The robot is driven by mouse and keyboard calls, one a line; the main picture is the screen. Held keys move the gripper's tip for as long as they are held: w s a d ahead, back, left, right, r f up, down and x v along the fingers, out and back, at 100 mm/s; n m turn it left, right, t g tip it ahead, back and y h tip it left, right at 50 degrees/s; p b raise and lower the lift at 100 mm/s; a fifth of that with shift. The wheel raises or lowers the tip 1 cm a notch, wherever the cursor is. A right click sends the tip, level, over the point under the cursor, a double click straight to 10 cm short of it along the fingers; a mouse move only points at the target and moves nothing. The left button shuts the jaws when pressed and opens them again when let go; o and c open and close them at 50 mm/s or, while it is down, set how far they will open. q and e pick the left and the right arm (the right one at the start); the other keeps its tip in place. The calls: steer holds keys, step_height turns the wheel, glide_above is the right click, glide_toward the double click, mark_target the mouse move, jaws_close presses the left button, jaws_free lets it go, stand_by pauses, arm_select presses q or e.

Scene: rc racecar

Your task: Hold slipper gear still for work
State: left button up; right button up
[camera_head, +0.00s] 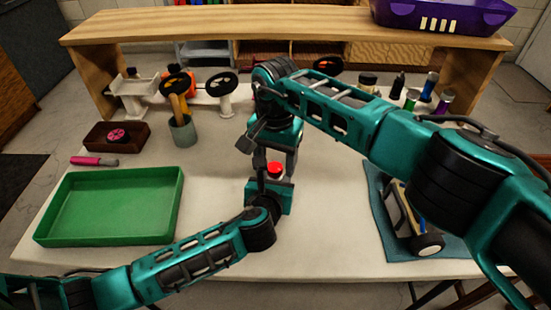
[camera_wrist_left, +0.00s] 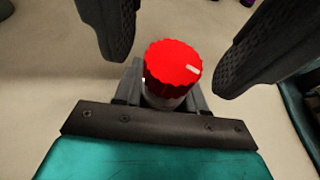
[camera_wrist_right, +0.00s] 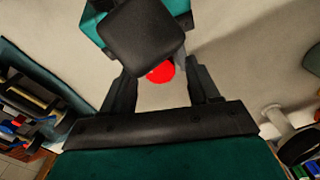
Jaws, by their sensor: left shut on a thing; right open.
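A red, ribbed round piece (camera_head: 275,170) with a grey lower part stands upright in my left gripper (camera_head: 271,184), over the middle of the table. In the left wrist view, the red piece (camera_wrist_left: 172,68) has a white mark on top, and my left gripper's fingers are shut around its lower part. My right gripper (camera_head: 275,161) is open just above it, with one finger on each side and a gap to the red top. In the right wrist view, the red piece (camera_wrist_right: 162,72) shows between the open fingers, partly hidden by a dark block. I cannot tell its exact clearance.
A green tray (camera_head: 60,238) lies at left. Behind it are a brown tray (camera_head: 100,141) with a pink-and-black wheel, a pink-handled tool (camera_head: 95,161) and a tool cup (camera_head: 183,135). A car (camera_head: 425,240) rests on a blue mat (camera_head: 385,225) at right. Several bottles stand at back right.

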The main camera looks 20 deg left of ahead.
steer(key=c, duration=1.1)
steer(key=shift+o, duration=0.2)
steer(key=shift+m, duration=1.6)
steer(key=o, duration=1.1)
steer(key=shift+c, duration=0.2)
